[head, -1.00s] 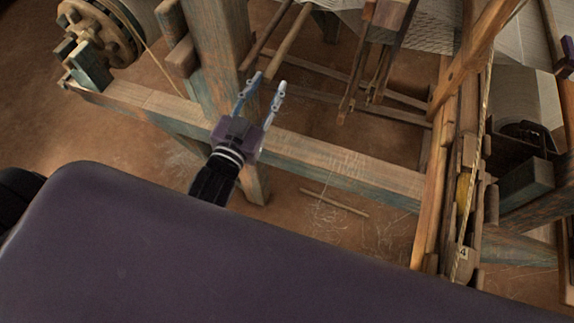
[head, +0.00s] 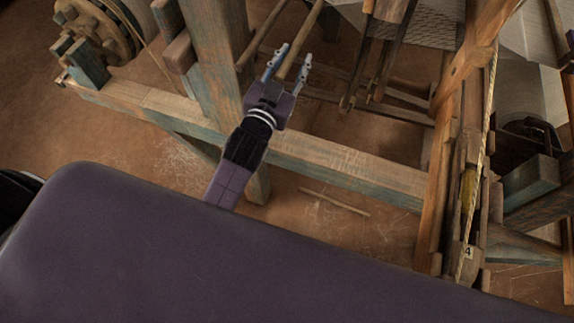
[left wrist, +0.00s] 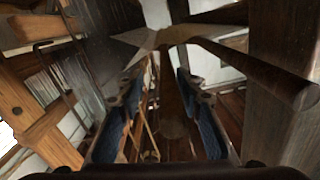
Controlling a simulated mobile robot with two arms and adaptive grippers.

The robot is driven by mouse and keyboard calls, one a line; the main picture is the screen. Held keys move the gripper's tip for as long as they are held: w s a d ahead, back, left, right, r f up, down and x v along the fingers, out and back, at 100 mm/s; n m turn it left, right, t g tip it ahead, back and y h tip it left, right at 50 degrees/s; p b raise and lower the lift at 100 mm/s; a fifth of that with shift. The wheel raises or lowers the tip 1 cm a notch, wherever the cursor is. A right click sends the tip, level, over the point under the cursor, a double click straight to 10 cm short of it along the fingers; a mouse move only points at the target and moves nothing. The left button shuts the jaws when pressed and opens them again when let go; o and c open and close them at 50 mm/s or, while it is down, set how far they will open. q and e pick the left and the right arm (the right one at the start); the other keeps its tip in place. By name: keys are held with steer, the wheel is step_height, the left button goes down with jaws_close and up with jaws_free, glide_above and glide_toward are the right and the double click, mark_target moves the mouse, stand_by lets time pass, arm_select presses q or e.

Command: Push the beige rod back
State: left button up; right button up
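The beige rod (head: 302,38) is a long light wooden bar running away from me among the loom's timbers. Its near end lies between the fingertips of my left gripper (head: 289,68) in the head view. The gripper is open, with a finger on either side of the rod in the picture. I cannot tell whether it touches. In the left wrist view the open fingers (left wrist: 157,110) flank a round brown end (left wrist: 173,128), which looks like the rod seen nearly end-on. My right gripper is not in view.
A darker rod (head: 264,34) runs parallel on the left, beside a thick upright post (head: 220,60). A long frame beam (head: 340,162) crosses under my left arm. Hanging wooden bars (head: 380,60) are to the right. A thin stick (head: 335,202) lies on the floor.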

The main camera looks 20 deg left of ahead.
arm_select(q)
steer(key=s, duration=0.3)
steer(key=s+b, duration=0.1)
steer(key=s, duration=0.1)
steer(key=shift+a+f, duration=0.2)
steer(key=shift+f, duration=0.1)
steer(key=s+d+f+g+b, duration=0.1)
steer(key=s+f+g+b, duration=0.1)
steer(key=f, duration=1.4)
steer(key=s+f+g+b, duration=0.2)
steer(key=f+g, duration=0.2)
steer(key=f, duration=1.3)
steer(key=shift+s+d+f+m+h, duration=0.15)
steer(key=shift+d+m+h, duration=0.15)
steer(key=shift+d, duration=0.1)
